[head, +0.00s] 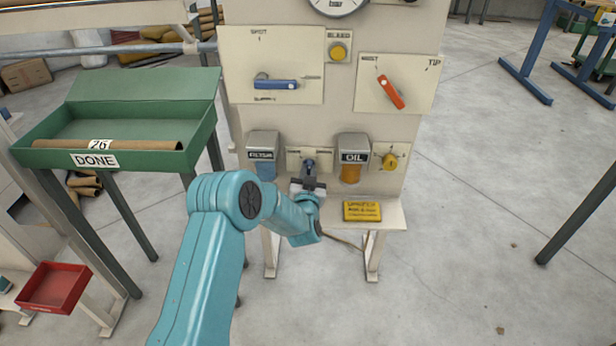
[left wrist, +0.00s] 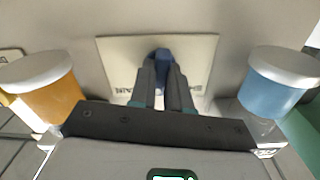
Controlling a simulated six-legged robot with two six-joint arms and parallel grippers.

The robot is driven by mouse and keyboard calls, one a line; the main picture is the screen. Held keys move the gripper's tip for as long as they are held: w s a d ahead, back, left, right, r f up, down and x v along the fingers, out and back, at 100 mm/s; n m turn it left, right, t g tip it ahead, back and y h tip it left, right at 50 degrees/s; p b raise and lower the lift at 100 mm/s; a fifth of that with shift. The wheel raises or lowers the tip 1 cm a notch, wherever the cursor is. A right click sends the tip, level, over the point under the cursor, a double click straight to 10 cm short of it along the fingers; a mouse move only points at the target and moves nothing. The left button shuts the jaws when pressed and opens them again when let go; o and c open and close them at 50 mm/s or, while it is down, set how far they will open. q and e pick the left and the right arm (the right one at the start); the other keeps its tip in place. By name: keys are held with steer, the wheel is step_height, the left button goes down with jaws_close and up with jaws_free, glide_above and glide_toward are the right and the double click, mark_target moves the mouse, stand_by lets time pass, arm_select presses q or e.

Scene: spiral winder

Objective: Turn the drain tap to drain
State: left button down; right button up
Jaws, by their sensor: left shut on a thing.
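The drain tap (head: 309,164) is a small blue handle on a cream plate low on the panel, between the filter and oil bowls. In the left wrist view the blue tap (left wrist: 162,54) shows between the fingers, with its plate (left wrist: 205,50) behind, lettered partly and upside down. My left gripper (head: 309,178) comes from below and in front, its dark fingers shut on the tap handle. In the left wrist view the fingers (left wrist: 162,78) hide much of the handle. Which way the handle points is hard to tell. My right gripper is not in view.
The blue filter bowl (head: 265,169) and amber oil bowl (head: 350,172) stand close on either side. A yellow knob (head: 390,161) is to the right, a yellow sign (head: 362,211) below. A blue lever (head: 277,84) and red lever (head: 391,92) are above. A green tray (head: 130,125) is left.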

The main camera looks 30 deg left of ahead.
arm_select(q)
steer(key=m, duration=0.3)
steer(key=shift+m+b, duration=0.3)
steer(key=shift+b, duration=0.1)
steer(key=shift+m, duration=1.5)
steer(key=c, duration=1.1)
jaws_free()
steer(key=p+v, duration=0.1)
steer(key=v, duration=1.5)
steer(key=shift+s+p, duration=0.2)
steer(key=shift+p, duration=0.1)
